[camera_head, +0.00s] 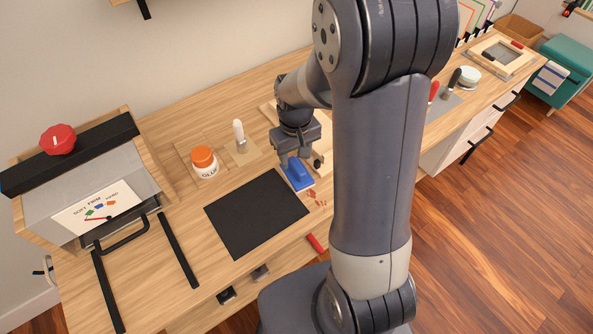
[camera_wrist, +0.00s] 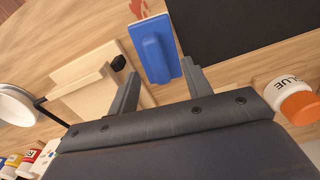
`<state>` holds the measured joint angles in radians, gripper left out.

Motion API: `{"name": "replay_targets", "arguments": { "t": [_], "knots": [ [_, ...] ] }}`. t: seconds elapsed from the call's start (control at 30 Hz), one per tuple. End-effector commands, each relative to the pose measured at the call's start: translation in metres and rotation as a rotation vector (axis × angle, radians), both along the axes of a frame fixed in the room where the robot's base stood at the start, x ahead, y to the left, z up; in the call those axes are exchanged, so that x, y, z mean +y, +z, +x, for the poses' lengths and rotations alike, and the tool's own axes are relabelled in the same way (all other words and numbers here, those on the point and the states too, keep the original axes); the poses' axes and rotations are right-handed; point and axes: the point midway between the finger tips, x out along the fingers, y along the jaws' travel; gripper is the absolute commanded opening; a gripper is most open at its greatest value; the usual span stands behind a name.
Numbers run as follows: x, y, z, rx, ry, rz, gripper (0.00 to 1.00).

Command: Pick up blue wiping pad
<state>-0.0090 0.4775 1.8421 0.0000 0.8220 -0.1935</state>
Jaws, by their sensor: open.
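The blue wiping pad (camera_head: 298,174) lies on the wooden desk beside the right corner of a black mat, with a raised grip along its top. In the wrist view the blue wiping pad (camera_wrist: 154,50) shows between and just beyond the two fingertips. My gripper (camera_head: 297,168) points down over the pad, and its fingers are apart. In the wrist view my gripper (camera_wrist: 160,68) is open with one finger on each side of the pad's near end. I cannot tell whether a finger touches it. My arm hides part of the desk to the right.
The black mat (camera_head: 256,213) lies left of the pad. A glue jar (camera_head: 204,163) and a white-handled tool (camera_head: 239,136) stand behind the mat. A wooden piece (camera_wrist: 92,82) lies close to one finger. Red marks (camera_head: 316,196) are on the desk near the pad.

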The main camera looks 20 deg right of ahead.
Motion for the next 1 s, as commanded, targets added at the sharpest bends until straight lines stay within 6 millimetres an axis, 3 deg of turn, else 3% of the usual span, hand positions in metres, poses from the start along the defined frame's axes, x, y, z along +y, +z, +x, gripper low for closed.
{"name": "replay_targets", "arguments": {
  "t": [0.3, 0.6, 1.0],
  "knots": [
    [-0.003, -0.039, -0.001, 0.003, -0.001, 0.0, 0.47],
    [-0.003, -0.043, 0.0, 0.0, 0.0, 0.0, 0.47],
    [-0.003, -0.043, 0.0, 0.0, 0.0, 0.0, 0.15]
  ]
}}
